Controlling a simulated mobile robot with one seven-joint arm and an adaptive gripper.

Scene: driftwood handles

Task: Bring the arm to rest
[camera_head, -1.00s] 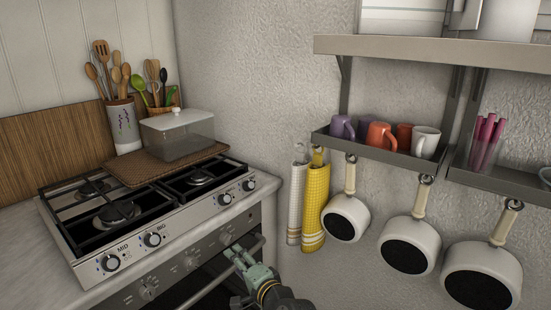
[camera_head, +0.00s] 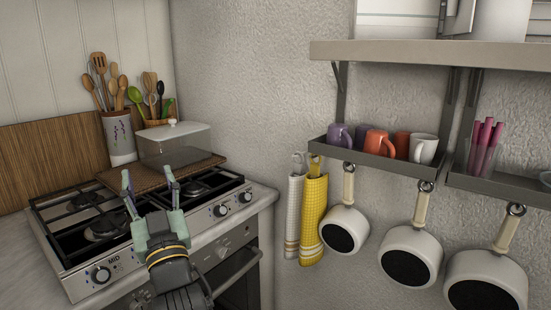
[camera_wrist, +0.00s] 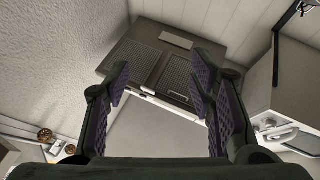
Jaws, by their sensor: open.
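My gripper (camera_head: 150,188) is open and empty in the head view.
To the right, towels (camera_head: 312,218) and white pans (camera_head: 411,257) hang below a shelf with mugs (camera_head: 378,143).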

